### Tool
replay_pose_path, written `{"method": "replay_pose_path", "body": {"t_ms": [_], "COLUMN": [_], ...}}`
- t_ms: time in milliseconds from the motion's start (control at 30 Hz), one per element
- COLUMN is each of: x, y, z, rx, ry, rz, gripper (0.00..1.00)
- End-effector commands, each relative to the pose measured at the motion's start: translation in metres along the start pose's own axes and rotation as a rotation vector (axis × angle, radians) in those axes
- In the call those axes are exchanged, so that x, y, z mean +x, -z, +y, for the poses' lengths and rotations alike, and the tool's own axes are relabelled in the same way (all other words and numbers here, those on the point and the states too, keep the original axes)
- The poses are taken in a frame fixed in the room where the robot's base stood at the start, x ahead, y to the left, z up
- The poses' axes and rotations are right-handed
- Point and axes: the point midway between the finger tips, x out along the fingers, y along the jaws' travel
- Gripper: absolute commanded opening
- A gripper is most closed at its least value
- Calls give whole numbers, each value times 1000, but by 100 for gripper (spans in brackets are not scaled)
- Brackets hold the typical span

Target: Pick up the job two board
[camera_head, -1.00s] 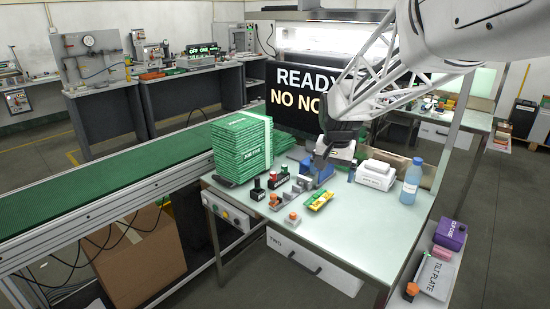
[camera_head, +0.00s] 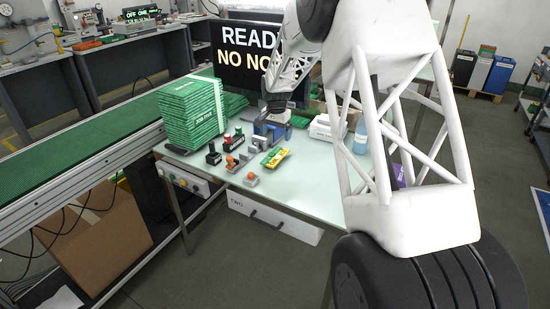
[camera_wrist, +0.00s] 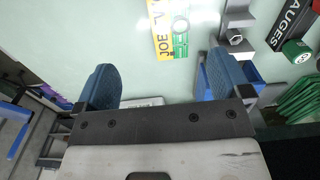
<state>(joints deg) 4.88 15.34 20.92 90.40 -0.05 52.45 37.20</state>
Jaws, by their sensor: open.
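The job two board is a small yellow and green piece lying on the pale table (camera_head: 300,195), in front of my gripper in the head view (camera_head: 276,157). In the wrist view the board (camera_wrist: 166,28) shows at the top, cut by the frame edge, with partly legible lettering. My gripper (camera_wrist: 160,80) shows two blue fingers spread wide with only bare table between them. The board lies beyond the fingertips, apart from them. In the head view my gripper (camera_head: 275,108) is by a blue fixture, and its fingertips are hard to make out.
The blue fixture (camera_wrist: 243,72) is close behind the right finger. Grey blocks (camera_wrist: 236,28), a black block labelled GAUGES (camera_wrist: 290,20) and green boards lie to the right. A tall green stack (camera_head: 192,112) and a bottle (camera_head: 361,138) stand on the table.

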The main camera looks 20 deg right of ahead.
Motion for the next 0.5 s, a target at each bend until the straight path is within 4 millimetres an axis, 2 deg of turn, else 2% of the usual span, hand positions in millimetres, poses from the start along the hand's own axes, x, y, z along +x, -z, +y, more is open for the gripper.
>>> {"method": "replay_pose_path", "body": {"t_ms": [33,200,500], "x": [11,31,37], "y": [8,23,28], "z": [-4,-12,-15], "rx": [12,41,53], "ry": [-3,-8,-9], "rz": [-5,-11,-12], "gripper": [96,96,96]}}
